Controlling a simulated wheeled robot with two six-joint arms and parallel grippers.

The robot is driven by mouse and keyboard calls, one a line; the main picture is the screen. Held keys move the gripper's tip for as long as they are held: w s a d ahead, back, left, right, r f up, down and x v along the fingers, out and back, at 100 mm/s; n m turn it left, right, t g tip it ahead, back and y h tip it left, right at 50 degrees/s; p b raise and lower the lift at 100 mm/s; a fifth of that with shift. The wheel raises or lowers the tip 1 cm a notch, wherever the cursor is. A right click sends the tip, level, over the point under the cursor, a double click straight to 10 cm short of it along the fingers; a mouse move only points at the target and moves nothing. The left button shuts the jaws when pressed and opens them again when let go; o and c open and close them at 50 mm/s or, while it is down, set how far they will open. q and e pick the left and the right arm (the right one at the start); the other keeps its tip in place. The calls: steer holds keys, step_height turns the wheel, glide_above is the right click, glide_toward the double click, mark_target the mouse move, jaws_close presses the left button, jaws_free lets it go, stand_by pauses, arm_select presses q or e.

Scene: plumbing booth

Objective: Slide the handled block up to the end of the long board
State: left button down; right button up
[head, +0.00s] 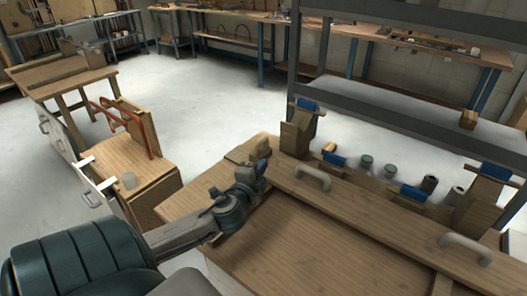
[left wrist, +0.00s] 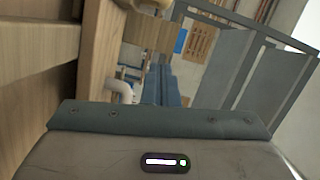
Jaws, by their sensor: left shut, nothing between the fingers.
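The long board (head: 390,218) lies across the bench top, running from upper left to lower right, with one pale handle (head: 313,177) near its far left end and another (head: 467,247) toward the right. A light wooden block (head: 243,151) sits at the far left corner of the bench, by the board's end. It looks like the handled block, but its handle is not clear. My left gripper (head: 262,166) is shut and empty, close beside the block and the board's left end. I cannot tell whether it touches either. A pale curved handle (left wrist: 122,92) shows in the left wrist view. My right gripper is not in view.
Wooden uprights with blue tops (head: 298,127) and several small cylinders (head: 366,162) stand behind the board. A grey metal shelf (head: 400,108) rises beyond them. A wooden cart with an orange clamp (head: 125,120) stands at left.

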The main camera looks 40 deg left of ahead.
mark_target(264, 147)
arm_select(q)
steer(key=p+x, duration=0.1)
steer(key=x, duration=0.8)
steer(key=shift+w+r, duration=0.1)
steer(key=shift+w, duration=0.05)
steer(key=a, duration=0.3)
steer(key=shift+f+p, duration=0.4)
steer(key=shift+a+f, duration=0.1)
steer(key=shift+a, duration=0.4)
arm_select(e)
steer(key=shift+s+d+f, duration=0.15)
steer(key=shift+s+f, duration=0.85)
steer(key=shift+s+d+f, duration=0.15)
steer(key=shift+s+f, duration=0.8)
